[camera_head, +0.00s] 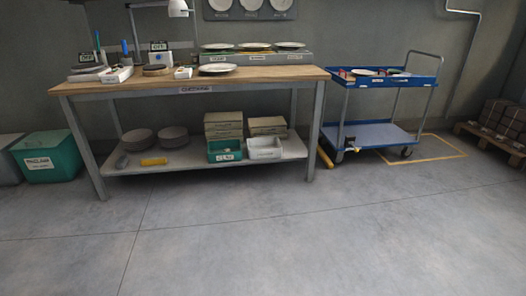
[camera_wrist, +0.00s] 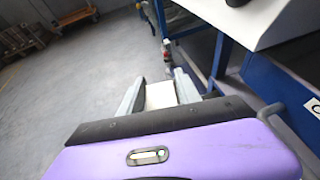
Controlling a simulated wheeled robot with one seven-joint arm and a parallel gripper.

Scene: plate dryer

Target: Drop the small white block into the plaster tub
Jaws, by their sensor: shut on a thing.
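My gripper (camera_wrist: 158,82) shows in the wrist view, with its two grey fingers shut on a small white block (camera_wrist: 160,97). The block sits between the fingers, above the floor. In the head view my gripper is out of sight. A teal tub (camera_head: 48,172) with a white label stands on the floor at the left, beside the bench. A grey tub (camera_head: 8,165) stands at the far left, cut by the picture edge. The labels are too small to read surely, so I cannot tell which tub is for plaster.
A wooden-topped bench (camera_head: 250,78) with plates, tools and a lower shelf stands along the wall. A blue trolley (camera_head: 372,133) stands to its right. A pallet of brown boxes (camera_head: 500,122) is at the far right. The floor in front is clear. Blue framework (camera_wrist: 222,55) is close in the wrist view.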

